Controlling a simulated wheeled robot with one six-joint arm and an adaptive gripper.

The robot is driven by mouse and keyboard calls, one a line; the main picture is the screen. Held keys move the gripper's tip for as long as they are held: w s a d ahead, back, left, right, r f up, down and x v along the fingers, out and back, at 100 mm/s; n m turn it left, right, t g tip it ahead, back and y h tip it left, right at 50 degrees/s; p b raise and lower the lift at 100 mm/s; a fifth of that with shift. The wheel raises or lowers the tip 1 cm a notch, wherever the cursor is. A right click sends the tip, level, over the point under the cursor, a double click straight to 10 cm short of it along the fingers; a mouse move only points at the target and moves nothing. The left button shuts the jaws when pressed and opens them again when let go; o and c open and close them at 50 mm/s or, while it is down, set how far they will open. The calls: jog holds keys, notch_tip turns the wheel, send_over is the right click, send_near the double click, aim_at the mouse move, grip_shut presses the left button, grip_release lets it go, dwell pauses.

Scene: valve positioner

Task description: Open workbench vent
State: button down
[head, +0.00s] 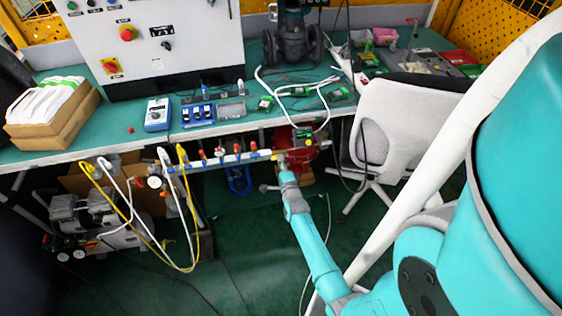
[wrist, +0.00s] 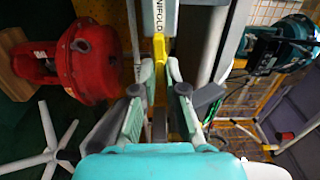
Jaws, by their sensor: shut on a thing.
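A pale manifold (head: 235,158) with several small red-handled valves runs along the front edge of the bench in the head view. Its labelled end block (wrist: 158,14) shows at the top of the wrist view.
A red actuator (wrist: 88,62) stands close to the left of my gripper in the wrist view. A white chair (head: 400,128) is to the right in the head view. Yellow and white hoses (head: 190,215) hang below the manifold at left. The green floor (head: 255,265) ahead is mostly clear.

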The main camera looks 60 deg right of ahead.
jog(key=shift+d+m, duration=0.1)
jog(key=shift+m, duration=0.3)
jog(key=c, duration=1.2)
grip_release()
jog(key=shift+c, duration=0.2)
jog(key=v, duration=1.2)
jog(key=shift+s, duration=0.1)
